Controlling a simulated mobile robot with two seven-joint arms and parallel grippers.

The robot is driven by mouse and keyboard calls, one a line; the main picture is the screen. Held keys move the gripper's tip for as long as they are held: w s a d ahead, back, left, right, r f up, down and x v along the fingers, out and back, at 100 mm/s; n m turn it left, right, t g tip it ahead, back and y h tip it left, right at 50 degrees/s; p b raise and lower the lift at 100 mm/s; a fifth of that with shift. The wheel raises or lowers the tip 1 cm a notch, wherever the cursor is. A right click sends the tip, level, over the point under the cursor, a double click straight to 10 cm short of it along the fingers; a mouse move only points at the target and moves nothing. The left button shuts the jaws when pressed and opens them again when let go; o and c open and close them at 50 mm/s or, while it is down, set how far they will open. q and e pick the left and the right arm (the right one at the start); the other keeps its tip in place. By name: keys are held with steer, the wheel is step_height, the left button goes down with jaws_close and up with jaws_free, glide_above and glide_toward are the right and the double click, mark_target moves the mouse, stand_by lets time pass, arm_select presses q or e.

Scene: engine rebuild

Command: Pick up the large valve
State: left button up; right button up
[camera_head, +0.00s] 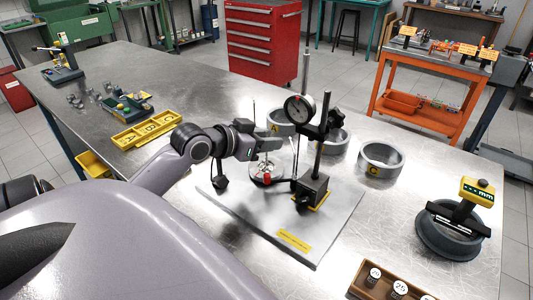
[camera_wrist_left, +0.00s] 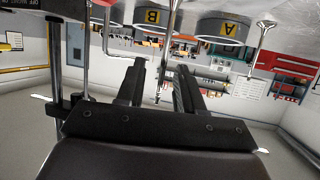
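My left gripper (camera_head: 268,145) is beside the dial gauge stand, above the grey plate (camera_head: 240,215). In the left wrist view its fingers (camera_wrist_left: 161,75) are apart, with no part closed on anything. A thin bright stem (camera_wrist_left: 168,35), which looks like a valve's, shows between and beyond the fingers. Another chrome valve-like piece (camera_wrist_left: 259,45) stands to the right there, clear of the gripper. In the head view a thin upright stem (camera_head: 295,150) shows just right of the fingers. I cannot tell which is the large valve. My right gripper is not in view.
The dial gauge (camera_head: 299,108) and its black stand (camera_head: 313,188) are close to my left gripper's right. Grey rings (camera_head: 381,160) stand behind. A yellow tray (camera_head: 147,131) lies left, a clamped gauge (camera_head: 465,212) right, and a brown tray (camera_head: 360,286) in front.

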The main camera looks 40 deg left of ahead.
arm_select(q)
steer(key=shift+x, duration=1)
jaws_close()
step_height(320, 180, up, 20)
